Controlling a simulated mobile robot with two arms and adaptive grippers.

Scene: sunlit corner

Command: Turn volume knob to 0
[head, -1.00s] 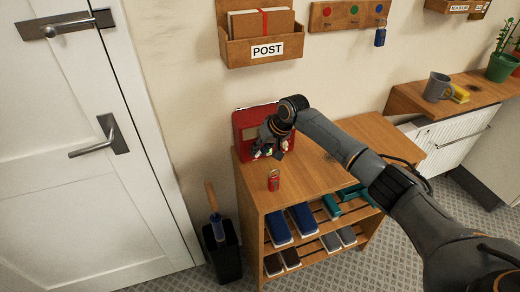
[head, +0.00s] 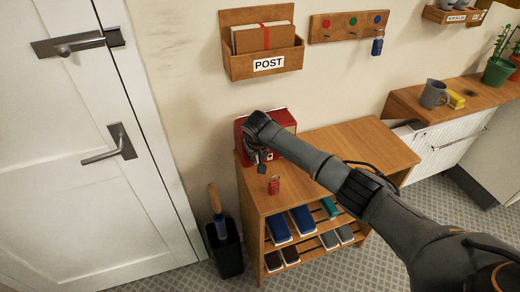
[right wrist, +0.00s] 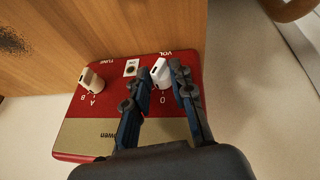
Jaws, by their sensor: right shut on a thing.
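The red radio (head: 284,118) stands at the back left of the wooden cabinet top, partly hidden by my right arm. In the right wrist view its red face (right wrist: 105,70) appears upside down, with a tan panel (right wrist: 85,135). The white volume knob (right wrist: 160,72) sits by the VOL label, with a 0 printed beside it. My right gripper (right wrist: 157,78) has a finger on either side of this knob and is shut on it. In the head view the right gripper (head: 259,158) is at the radio's front. I cannot tell the knob's exact setting. My left gripper is not in view.
A cream tuning knob (right wrist: 92,80) marked A and B and a small ON control (right wrist: 131,68) sit on the same face. The POST rack (head: 268,65) hangs above.

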